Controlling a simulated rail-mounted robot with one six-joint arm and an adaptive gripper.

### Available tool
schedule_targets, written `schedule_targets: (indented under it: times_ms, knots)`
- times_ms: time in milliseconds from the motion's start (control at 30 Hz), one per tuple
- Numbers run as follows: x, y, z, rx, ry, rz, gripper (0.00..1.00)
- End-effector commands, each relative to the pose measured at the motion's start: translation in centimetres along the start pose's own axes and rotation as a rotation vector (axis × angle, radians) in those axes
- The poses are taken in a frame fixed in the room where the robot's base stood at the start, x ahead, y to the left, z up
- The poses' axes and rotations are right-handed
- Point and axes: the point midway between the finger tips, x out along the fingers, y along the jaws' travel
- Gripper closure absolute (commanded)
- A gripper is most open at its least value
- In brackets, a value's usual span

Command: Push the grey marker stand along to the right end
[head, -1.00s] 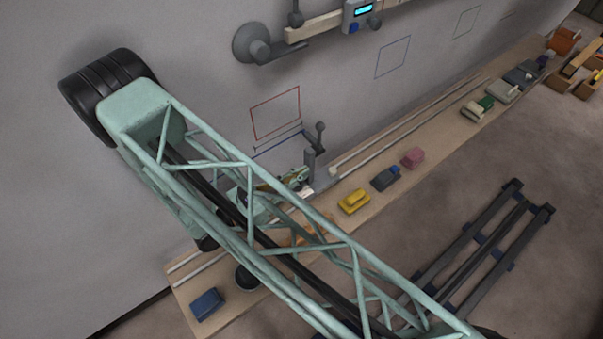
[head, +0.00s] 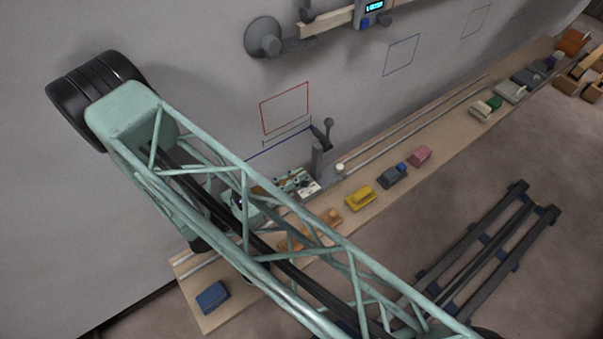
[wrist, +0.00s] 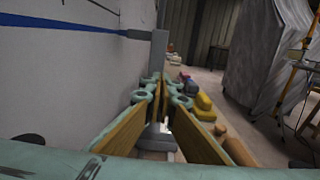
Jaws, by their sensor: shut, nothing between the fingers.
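The grey marker stand (head: 317,160) is upright on the bench against the wall, with a grey post and a dark knobbed arm at its top. Its post (wrist: 158,52) also shows in the wrist view, straight ahead past the fingertips, with a grey base below. My gripper (head: 298,183) is low over the bench, just left of the stand, partly hidden behind my lattice arm. In the wrist view my gripper (wrist: 158,82) is shut and empty, its tips together in front of the post. I cannot tell whether they touch it.
A pale rail (head: 420,118) runs along the bench to the right of the stand. A yellow block (head: 362,201), a grey-blue block (head: 393,177) and a pink block (head: 420,155) lie along the front side. A blue block (head: 212,297) lies at the near left end.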

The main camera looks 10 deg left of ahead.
Motion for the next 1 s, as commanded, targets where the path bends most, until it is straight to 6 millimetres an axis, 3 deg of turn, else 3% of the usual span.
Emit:
schedule_targets:
  times_ms: [600,1000]
  knots:
    - [-7.2,0.1,0.1,0.0,0.0,0.003,1.0]
    - [-9.8,0.0,0.0,-0.001,0.0,0.002,1.0]
